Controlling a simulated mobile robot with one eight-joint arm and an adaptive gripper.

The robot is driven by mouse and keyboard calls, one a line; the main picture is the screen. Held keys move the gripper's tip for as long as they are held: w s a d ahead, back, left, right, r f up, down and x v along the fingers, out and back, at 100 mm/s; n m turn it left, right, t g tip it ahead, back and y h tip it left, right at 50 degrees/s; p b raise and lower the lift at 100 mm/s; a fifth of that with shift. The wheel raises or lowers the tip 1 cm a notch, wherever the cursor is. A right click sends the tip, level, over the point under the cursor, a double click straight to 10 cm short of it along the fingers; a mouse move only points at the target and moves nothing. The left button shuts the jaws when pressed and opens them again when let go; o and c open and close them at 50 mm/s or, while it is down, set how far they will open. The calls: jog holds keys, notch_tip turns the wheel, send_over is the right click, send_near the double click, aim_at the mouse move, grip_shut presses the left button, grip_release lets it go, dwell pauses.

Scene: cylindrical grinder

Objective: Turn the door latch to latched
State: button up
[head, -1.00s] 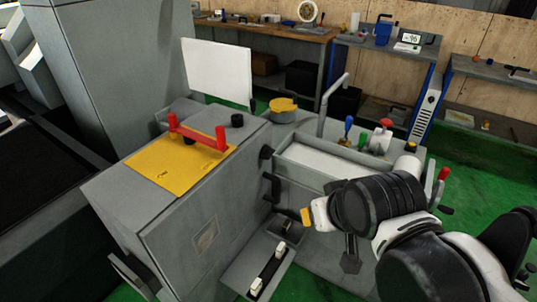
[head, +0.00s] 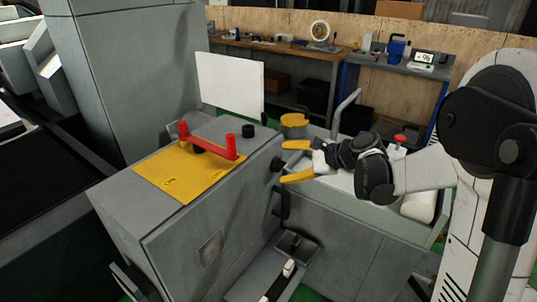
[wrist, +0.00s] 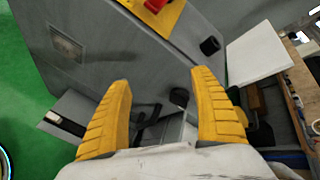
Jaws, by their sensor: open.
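The grey cabinet (head: 200,215) carries a black round knob (head: 276,164) on its right side face and a black handle (head: 282,203) below it. I cannot tell which of these is the door latch, nor its setting. In the wrist view, the knob (wrist: 179,97) shows between the fingers and the dark handle (wrist: 148,122) lies lower. My gripper (head: 284,162) is open with yellow fingers spread, empty, pointing left at the cabinet's side near the knob. It shows in the wrist view (wrist: 163,78) too. Contact with the knob cannot be told.
A red bar handle (head: 208,146) stands on a yellow plate (head: 175,176) on the cabinet top, near a black cap (head: 248,131). A yellow-topped part (head: 293,119) is just behind my gripper. A white panel (head: 228,82) rises behind. A grey tray (head: 262,280) juts out below.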

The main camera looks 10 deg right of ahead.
jog(key=w+d+f+m+t+y+b, duration=0.1)
jog(key=w+d+f+m+t+y, duration=0.15)
jog(key=w+d+f+m, duration=0.35)
jog(key=m+t+y+b, duration=0.1)
jog(key=m+t+y, duration=0.1)
jog(key=m, duration=0.2)
send_near(283, 166)
jog(key=b+x, duration=0.3)
jog(key=x, duration=0.8)
jog(key=shift+w+f+b, duration=0.1)
jog(key=shift+b, duration=0.2)
jog(key=c, duration=1.2)
